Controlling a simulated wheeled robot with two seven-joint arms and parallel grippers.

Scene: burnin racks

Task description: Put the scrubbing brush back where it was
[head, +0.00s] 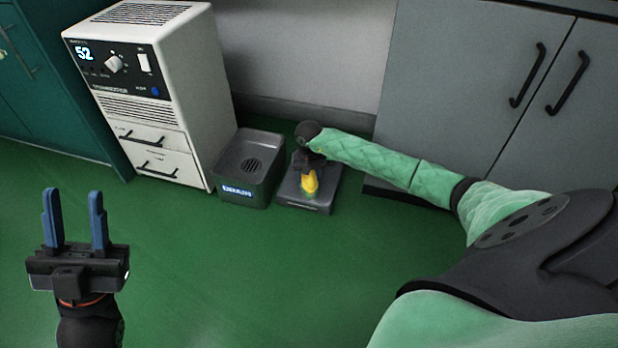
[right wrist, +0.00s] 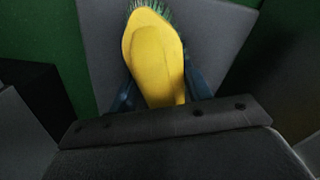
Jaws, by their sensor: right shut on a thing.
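The scrubbing brush (head: 310,184) has a yellow body and is over a low grey platform (head: 325,196) on the floor. In the right wrist view the brush (right wrist: 155,55) shows its yellow back, with green bristles at the far end. My right gripper (right wrist: 160,90) is shut on the brush, with a blue finger on each side of it. In the head view my right gripper (head: 308,168) is small and partly hidden by its own wrist. I cannot tell whether the bristles touch the platform. My left gripper (head: 75,222) is open and empty, over the floor at left.
A dark bin marked DRAIN (head: 262,150) stands just left of the platform. A white cabinet with dial and drawers (head: 165,90) stands further left, a teal cabinet (head: 60,90) beyond it. Grey cupboards (head: 450,85) stand at right. The green floor (head: 230,270) in front is clear.

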